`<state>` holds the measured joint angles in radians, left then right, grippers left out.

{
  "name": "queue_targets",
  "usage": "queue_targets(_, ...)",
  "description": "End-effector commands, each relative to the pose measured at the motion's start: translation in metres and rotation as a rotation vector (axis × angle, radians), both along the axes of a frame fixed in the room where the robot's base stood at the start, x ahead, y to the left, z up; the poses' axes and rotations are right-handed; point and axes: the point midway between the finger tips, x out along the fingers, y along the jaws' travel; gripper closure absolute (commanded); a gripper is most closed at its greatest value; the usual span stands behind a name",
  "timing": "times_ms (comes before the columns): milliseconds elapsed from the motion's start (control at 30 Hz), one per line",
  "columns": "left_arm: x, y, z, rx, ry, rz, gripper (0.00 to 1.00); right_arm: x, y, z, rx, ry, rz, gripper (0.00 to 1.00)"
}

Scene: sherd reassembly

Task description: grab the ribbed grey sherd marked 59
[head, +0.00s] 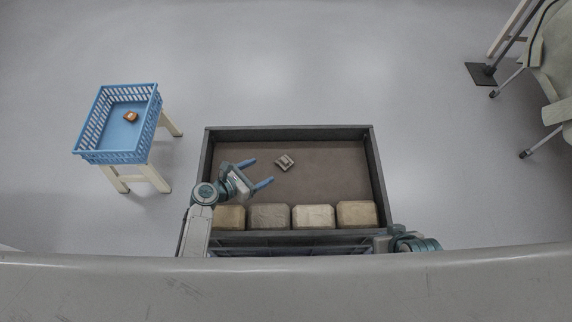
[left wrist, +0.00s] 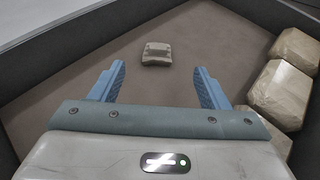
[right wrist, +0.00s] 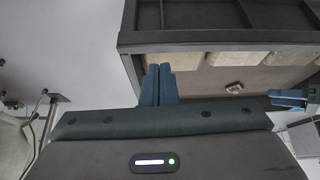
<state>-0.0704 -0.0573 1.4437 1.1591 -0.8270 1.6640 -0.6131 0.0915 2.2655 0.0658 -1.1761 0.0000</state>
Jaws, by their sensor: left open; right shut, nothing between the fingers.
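In the right wrist view the sherd (right wrist: 234,87) shows far off. My right gripper (right wrist: 160,70) is shut and empty, outside the tray's near right corner.
Several tan blocks (head: 314,217) stand in a row along the tray's near wall. A blue basket (head: 117,157) with an orange-brown piece (head: 130,116) inside sits on a stool at the left. A chair (head: 555,80) stands at the far right. The tray floor around the sherd is clear.

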Motion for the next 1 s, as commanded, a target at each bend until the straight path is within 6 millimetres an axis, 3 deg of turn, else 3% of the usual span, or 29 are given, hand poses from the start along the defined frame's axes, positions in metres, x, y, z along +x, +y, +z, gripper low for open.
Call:
queue_targets(33,0.0,0.0,-0.012,0.0,0.0,0.0,0.31,0.0,0.003,0.007,0.006,-0.027,0.004,1.0)
queue_targets(100,0.0,0.0,-0.018,0.0,0.0,0.0,0.31,-0.001,0.006,0.022,0.015,-0.052,0.009,1.0)
queue_targets(300,0.003,-0.003,-0.025,-0.001,-0.001,0.0,0.31,-0.004,0.011,0.044,0.028,-0.094,0.016,1.0)
queue_targets(1000,0.06,-0.065,-0.057,-0.002,0.0,-0.001,0.31,0.007,0.025,0.029,0.114,-0.258,-0.001,1.0)
